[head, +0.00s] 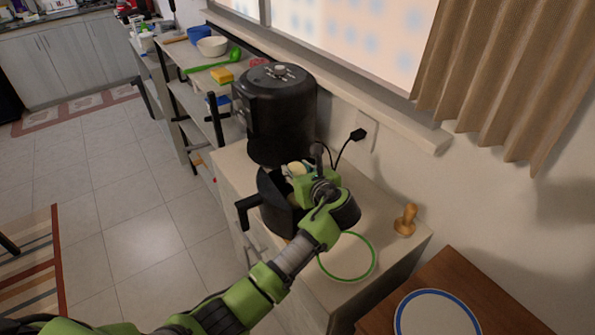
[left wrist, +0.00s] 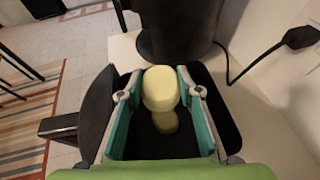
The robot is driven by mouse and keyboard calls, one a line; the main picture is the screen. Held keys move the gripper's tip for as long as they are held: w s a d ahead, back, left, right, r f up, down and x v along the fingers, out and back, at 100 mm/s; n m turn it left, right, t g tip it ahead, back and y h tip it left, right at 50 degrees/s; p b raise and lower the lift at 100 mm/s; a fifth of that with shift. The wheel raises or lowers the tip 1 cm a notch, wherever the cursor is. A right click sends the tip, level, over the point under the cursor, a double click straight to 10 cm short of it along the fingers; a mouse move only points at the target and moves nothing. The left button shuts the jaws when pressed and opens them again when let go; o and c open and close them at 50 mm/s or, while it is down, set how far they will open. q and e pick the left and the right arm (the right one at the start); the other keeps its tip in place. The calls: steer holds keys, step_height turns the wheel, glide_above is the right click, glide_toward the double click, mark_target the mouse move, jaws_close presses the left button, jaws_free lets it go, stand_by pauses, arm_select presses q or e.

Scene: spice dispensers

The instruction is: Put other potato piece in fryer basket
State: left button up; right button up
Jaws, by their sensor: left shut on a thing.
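My left gripper (head: 303,180) is over the fryer basket (head: 270,190) in the head view. In the left wrist view, a pale yellow potato piece (left wrist: 161,88) is between its teal finger pads, and the gripper is shut on it. Another potato piece (left wrist: 165,122) lies lower, on the dark floor of the basket (left wrist: 185,146). The held piece partly covers it. The black basket is pulled out of the air fryer (head: 275,110), with its handle (head: 246,210) toward the left. The held piece (head: 297,168) shows only in part in the head view. My right gripper is not in view.
A green-rimmed plate (head: 347,258) and a wooden tool (head: 406,220) are on the counter right of the basket. A power cord (head: 343,150) runs to the wall socket. A shelf with bowls (head: 212,46) stands behind left. A blue-rimmed plate (head: 437,315) is at lower right.

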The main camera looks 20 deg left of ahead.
arm_select(q)
steer(key=shift+r, duration=0.1)
steer(key=o, duration=1.2)
steer(key=shift+s+d+r, duration=0.1)
steer(key=shift+s+d, duration=0.2)
steer(key=v, duration=1.1)
steer(key=shift+s, duration=0.1)
